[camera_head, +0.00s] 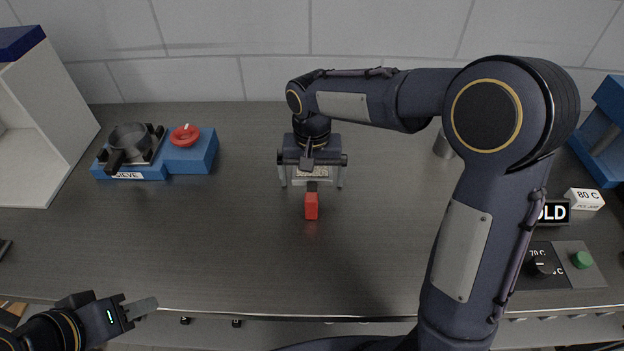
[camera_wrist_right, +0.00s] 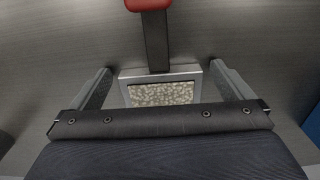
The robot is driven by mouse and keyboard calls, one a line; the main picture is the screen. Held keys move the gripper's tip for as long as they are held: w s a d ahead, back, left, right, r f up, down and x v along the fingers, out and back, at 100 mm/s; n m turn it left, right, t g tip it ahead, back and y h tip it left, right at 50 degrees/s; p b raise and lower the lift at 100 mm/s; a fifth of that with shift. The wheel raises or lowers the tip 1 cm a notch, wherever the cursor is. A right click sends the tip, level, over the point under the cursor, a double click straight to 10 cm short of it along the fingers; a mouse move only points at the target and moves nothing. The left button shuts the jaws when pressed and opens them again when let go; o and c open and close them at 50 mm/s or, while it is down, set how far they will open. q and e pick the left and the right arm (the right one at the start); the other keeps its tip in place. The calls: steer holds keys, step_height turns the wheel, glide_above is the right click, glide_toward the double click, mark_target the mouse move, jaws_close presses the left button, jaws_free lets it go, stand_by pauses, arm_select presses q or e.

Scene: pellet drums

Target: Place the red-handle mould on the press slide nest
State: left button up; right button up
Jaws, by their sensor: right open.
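The red-handle mould is a metal frame filled with pale pellets (camera_wrist_right: 160,94), with a dark bar ending in a red grip (camera_head: 311,206) that points toward the near edge. It rests on the table's middle. My right gripper (camera_head: 312,181) is above it, open, with one finger on each side of the frame. In the right wrist view both fingers stand apart from the mould's sides, with visible gaps. My left gripper (camera_head: 140,308) is at the lower left by the table's front edge, away from the mould; its opening cannot be made out. No slide nest is clearly visible.
A blue frame (camera_head: 603,125) is cut off at the right edge.

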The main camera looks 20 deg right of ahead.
steer(key=c, duration=1.1)
steer(key=shift+r, duration=0.1)
steer(key=shift+r, duration=0.1)
